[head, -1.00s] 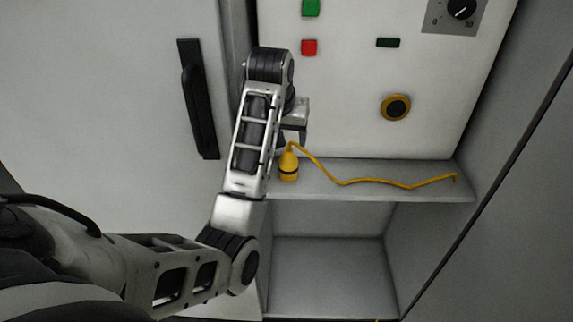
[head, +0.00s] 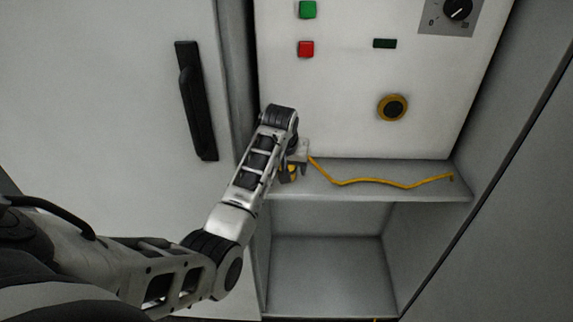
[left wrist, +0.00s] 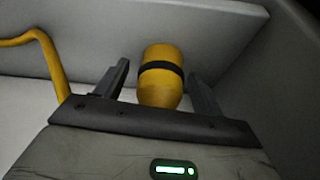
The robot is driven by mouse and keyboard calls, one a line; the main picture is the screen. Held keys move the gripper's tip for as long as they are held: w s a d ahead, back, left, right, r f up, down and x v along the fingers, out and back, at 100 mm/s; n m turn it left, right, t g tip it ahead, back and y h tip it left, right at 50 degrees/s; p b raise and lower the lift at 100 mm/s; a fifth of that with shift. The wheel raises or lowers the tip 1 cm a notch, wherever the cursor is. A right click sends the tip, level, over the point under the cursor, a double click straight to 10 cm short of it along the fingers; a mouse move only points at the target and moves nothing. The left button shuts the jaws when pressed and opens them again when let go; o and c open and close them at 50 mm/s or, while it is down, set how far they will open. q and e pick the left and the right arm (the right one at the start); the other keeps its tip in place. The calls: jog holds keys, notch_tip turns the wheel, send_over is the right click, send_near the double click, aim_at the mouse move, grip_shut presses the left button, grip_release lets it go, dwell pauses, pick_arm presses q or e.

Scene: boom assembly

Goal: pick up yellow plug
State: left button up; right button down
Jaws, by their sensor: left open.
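The yellow plug (left wrist: 160,85) has a black band and stands on the shelf (head: 390,190). In the left wrist view it sits between the two spread fingers of my left gripper (left wrist: 160,82), with a small gap on each side. In the head view, my left gripper (head: 291,168) covers most of the plug (head: 293,174), and only bits of yellow show. The yellow cable (head: 380,182) runs from the plug to the right along the shelf. My right gripper is in neither view.
Above the shelf is a white panel with a green button (head: 307,10), a red button (head: 305,49), a yellow-ringed socket (head: 393,107) and a dial (head: 458,9). A door with a black handle (head: 196,100) is at the left. An empty compartment (head: 325,270) lies below the shelf.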

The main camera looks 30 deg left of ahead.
pick_arm(q)
jog(key=shift+f, duration=0.15)
jog(key=shift+w, duration=0.1)
jog(key=c, duration=1.3)
jog(key=shift+r, duration=0.55)
notch_tip(320, 180, up, 2)
jog(key=shift+r+b, duration=0.25)
jog(key=shift+b, duration=0.1)
jog(key=shift+s+d+r, duration=2.4)
jog(key=shift+s, duration=0.2)
jog(key=shift+s+d+r, duration=2.35)
jog(key=shift+s+d, duration=0.05)
jog(key=shift+s, duration=0.15)
